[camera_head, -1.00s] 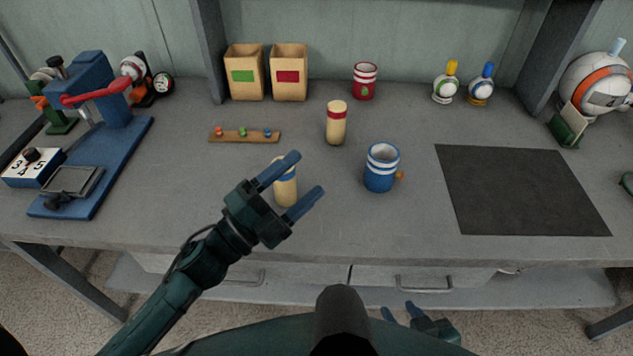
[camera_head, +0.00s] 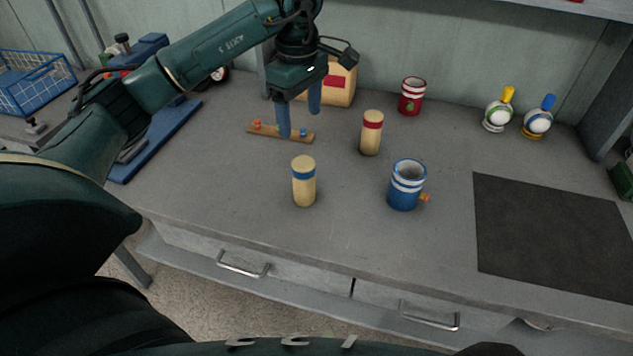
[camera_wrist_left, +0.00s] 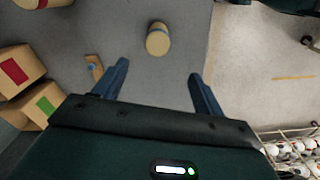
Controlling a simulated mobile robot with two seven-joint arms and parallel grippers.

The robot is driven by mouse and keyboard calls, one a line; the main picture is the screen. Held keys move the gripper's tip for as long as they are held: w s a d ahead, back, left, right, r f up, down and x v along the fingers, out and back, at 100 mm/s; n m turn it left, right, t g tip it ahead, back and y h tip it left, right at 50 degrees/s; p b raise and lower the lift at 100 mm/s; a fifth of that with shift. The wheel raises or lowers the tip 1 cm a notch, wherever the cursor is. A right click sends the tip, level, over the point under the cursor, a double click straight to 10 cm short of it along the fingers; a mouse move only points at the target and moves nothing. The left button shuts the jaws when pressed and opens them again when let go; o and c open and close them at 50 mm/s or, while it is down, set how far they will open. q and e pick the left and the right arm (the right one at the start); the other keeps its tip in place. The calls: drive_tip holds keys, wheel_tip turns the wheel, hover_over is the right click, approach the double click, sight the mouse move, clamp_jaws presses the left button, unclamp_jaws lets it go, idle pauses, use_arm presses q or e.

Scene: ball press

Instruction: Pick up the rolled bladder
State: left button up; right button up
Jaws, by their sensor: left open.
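A cream roll with a blue band (camera_head: 304,187) stands upright on the grey bench. A second cream roll with a red band (camera_head: 371,138) stands upright farther back to the right. I cannot tell from the frames which one is the named bladder. My left gripper (camera_head: 299,116) is open and empty, pointing down above the small wooden strip, behind the blue-banded roll. In the left wrist view the blue-banded roll (camera_wrist_left: 158,42) lies beyond the gap between the open fingers (camera_wrist_left: 159,72), apart from them. The red-banded roll (camera_wrist_left: 42,3) is cut off at the top left.
A wooden strip with small coloured pegs (camera_head: 265,132) lies under my left gripper. A blue cup (camera_head: 406,190) stands right of the blue-banded roll; a red cup (camera_head: 411,98) stands at the back. A dark mat (camera_head: 560,235) lies at right. Cardboard boxes (camera_head: 340,88) are partly hidden.

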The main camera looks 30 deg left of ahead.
use_arm(q)
hover_over(303, 162)
drive_tip(key=f, duration=0.7)
drive_tip(key=shift+s+p, duration=0.25)
drive_tip(key=shift+p, duration=0.1)
drive_tip(key=shift+w+f+p, duration=0.15)
drive_tip(key=shift+f+p, duration=0.2)
drive_tip(key=shift+f, duration=1)
drive_tip(key=shift+w+f+p, duration=0.15)
drive_tip(key=shift+f+p, duration=0.15)
drive_tip(key=shift+f, duration=1.05)
drive_tip(key=c, duration=1.3)
